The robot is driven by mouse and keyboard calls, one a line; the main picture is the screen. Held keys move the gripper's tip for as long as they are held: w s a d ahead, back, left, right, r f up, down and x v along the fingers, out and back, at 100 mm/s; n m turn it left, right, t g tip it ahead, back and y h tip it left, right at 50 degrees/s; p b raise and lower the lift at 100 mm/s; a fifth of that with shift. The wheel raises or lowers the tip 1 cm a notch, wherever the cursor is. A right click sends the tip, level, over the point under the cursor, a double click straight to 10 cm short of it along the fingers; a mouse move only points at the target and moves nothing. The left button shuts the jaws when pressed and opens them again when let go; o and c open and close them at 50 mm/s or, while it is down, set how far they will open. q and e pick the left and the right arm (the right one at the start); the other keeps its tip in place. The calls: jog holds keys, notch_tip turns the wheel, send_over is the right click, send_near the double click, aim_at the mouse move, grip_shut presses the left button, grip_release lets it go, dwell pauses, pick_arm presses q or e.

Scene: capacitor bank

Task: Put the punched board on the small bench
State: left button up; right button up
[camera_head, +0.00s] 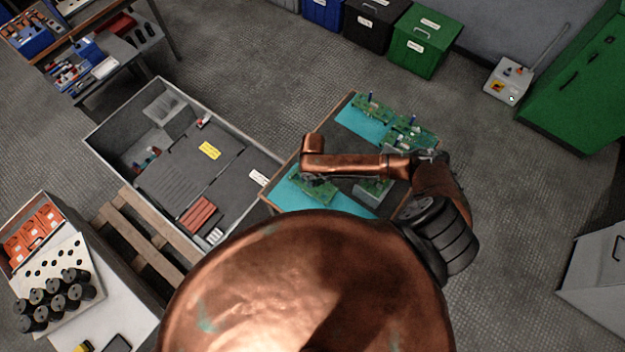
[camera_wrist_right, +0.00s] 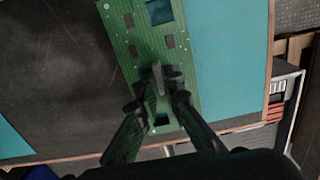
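The punched board, a green board with rectangular openings, fills the top middle of the right wrist view (camera_wrist_right: 128,62) and shows in the head view (camera_head: 318,192). My right gripper (camera_wrist_right: 160,85) has its fingers drawn together on a small upright grey piece at the board's near end. The board is over the small bench (camera_head: 272,196), whose top has two teal mats and a dark strip between. The board overlaps a mat's edge; whether it touches the top I cannot tell. My copper right arm hides part of the bench. My left gripper is not in view.
A grey crate (camera_head: 112,123) on a pallet stands close to the bench's left. Bins (camera_head: 420,40) line the back wall.

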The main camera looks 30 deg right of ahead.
jog(key=o, duration=0.5)
notch_tip(320, 180, up, 12)
dwell(0.6)
jog(key=shift+r, duration=0.1)
